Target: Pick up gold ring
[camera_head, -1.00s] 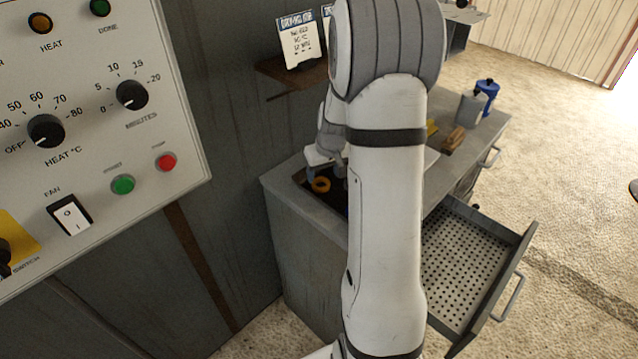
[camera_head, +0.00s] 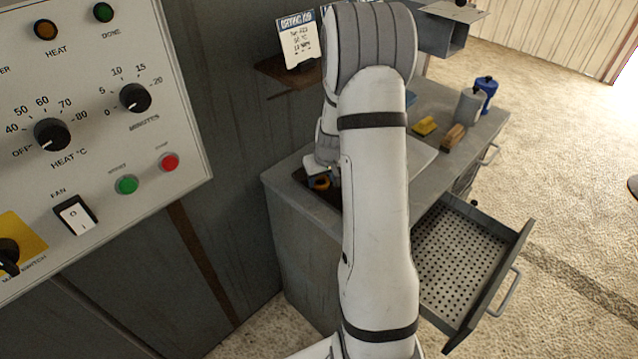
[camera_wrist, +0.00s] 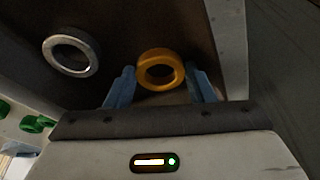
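The gold ring (camera_wrist: 160,70) lies flat on a dark mat (camera_wrist: 120,20) in the wrist view. The two blue fingers of my gripper (camera_wrist: 161,84) stand apart, one on each side of the ring. I cannot tell whether they touch it. In the head view the gold ring (camera_head: 320,183) shows small on the counter, just below my wrist, which partly covers it. A silver ring (camera_wrist: 71,52) lies on the same mat to the left of the gold one.
The grey counter (camera_head: 300,212) has a raised rim by the mat. An open perforated drawer (camera_head: 462,262) juts out below. A yellow block (camera_head: 424,126), a brown brush (camera_head: 453,138) and a blue jug (camera_head: 487,92) stand farther back. A control panel (camera_head: 100,130) fills the left.

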